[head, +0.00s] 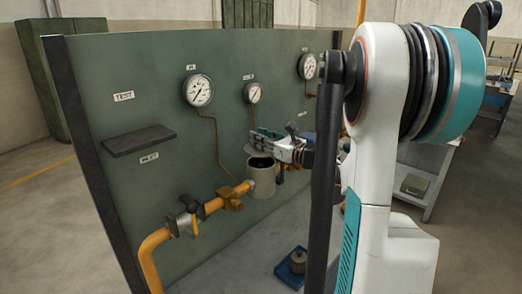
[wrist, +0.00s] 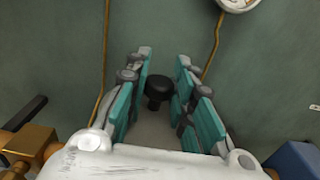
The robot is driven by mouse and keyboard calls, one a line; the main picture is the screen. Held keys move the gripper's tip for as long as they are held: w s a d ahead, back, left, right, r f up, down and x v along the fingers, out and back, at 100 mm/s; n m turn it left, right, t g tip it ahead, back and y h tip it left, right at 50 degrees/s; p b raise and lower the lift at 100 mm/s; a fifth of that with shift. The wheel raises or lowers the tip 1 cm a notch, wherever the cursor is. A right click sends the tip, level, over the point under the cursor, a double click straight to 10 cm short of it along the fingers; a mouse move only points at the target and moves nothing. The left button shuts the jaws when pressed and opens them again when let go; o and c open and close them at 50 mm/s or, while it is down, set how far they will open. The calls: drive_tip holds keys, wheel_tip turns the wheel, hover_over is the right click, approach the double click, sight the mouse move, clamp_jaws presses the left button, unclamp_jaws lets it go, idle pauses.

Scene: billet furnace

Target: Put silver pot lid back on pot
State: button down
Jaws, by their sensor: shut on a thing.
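The silver pot lid (head: 257,149) is held level just above the pot, by its dark knob. It also shows in the wrist view (wrist: 154,130), with the black knob between the teal fingers. My gripper (head: 264,136) reaches in from the right and is shut on the lid. The pot (head: 262,184) is a grey cylinder standing upright by the orange pipe in front of the green panel. Its dark opening shows below the lid, so lid and rim look apart. The fingers and arm hide part of the lid in the head view.
The green panel (head: 140,70) stands close behind the pot, with gauges (head: 198,90) and a small dark shelf (head: 138,140). An orange pipe (head: 157,242) with valves runs beside the pot. A blue tray (head: 288,276) with a small object sits lower down.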

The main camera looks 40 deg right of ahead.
drive_tip(key=shift+f+b, duration=0.35)
drive_tip(key=shift+f, duration=1.4)
drive_tip(key=shift+f+b, duration=0.4)
drive_tip(key=c, duration=1.4)
unclamp_jaws()
drive_tip(key=shift+o, duration=0.2)
drive_tip(key=shift+r, duration=0.1)
drive_tip(key=shift+d+r+p, duration=0.15)
drive_tip(key=shift+r+p, duration=0.3)
drive_tip(key=shift+p, duration=0.15)
drive_tip(key=s+p, duration=0.1)
drive_tip(key=s, duration=1.1)
drive_tip(key=shift+d+f, duration=0.15)
drive_tip(key=shift+d, duration=0.2)
